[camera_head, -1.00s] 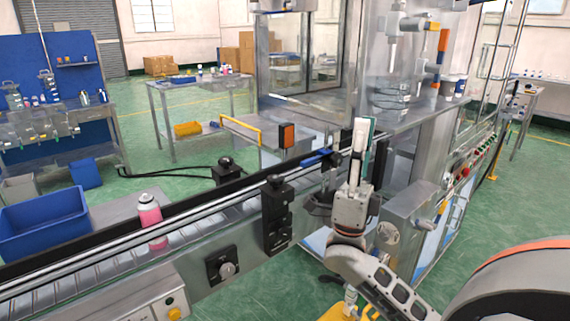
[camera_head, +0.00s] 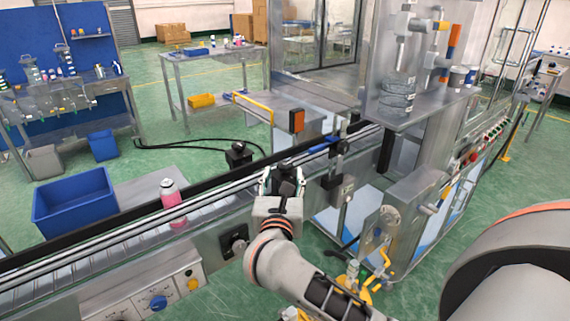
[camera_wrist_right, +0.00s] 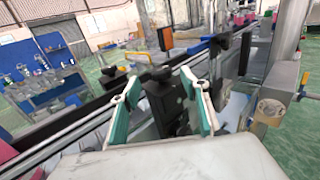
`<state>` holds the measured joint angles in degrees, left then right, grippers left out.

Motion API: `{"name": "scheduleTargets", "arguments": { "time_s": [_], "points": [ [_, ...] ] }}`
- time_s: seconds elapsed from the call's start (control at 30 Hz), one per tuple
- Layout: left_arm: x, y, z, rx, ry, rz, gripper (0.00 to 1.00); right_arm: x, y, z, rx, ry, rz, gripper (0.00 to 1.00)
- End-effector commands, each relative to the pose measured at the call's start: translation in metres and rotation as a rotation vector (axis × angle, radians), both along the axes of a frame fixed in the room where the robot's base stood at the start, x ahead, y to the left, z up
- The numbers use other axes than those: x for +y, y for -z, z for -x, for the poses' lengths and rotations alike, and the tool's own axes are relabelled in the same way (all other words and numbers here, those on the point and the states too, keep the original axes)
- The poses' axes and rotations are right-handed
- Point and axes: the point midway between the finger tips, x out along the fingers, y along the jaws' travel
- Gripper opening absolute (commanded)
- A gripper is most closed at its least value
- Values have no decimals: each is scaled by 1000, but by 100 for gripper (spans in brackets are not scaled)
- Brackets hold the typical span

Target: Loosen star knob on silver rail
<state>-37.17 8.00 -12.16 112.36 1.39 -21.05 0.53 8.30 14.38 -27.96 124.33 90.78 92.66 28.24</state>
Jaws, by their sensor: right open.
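The silver rail (camera_head: 110,234) runs along the conveyor. A black clamp block with a dark knob (camera_head: 287,170) on top sits at the rail; in the wrist view the block (camera_wrist_right: 166,105) and its knob (camera_wrist_right: 160,75) show between my fingers. The knob's star shape is not clear. My right gripper (camera_head: 284,180) is open, with one finger on each side of the block; in the wrist view its teal-padded fingers (camera_wrist_right: 162,88) stand apart. Whether a finger touches the block cannot be told. My left gripper is not in view.
A pink can (camera_head: 171,197) stands on the conveyor to the left. Another black clamp (camera_head: 238,152) stands on the far side. A blue bin (camera_head: 75,203) is at the left.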

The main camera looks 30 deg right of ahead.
Motion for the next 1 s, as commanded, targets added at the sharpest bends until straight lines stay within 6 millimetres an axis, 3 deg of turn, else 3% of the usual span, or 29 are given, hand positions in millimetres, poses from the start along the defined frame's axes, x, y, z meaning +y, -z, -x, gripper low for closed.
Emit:
{"name": "scheduleTargets", "arguments": {
  "time_s": [0.3, 0.7, 0.87, 1.0],
  "points": [
    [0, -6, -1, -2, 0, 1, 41, -27, -1, -35, 1, 2, 6, 45],
    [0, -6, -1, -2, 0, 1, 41, -33, -1, -41, -1, 2, 4, 45],
    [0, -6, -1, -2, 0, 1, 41, -32, -1, -41, -1, 2, 4, 6],
    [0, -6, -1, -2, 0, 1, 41, -33, -1, -41, -1, 0, 4, 6]
  ]
}}
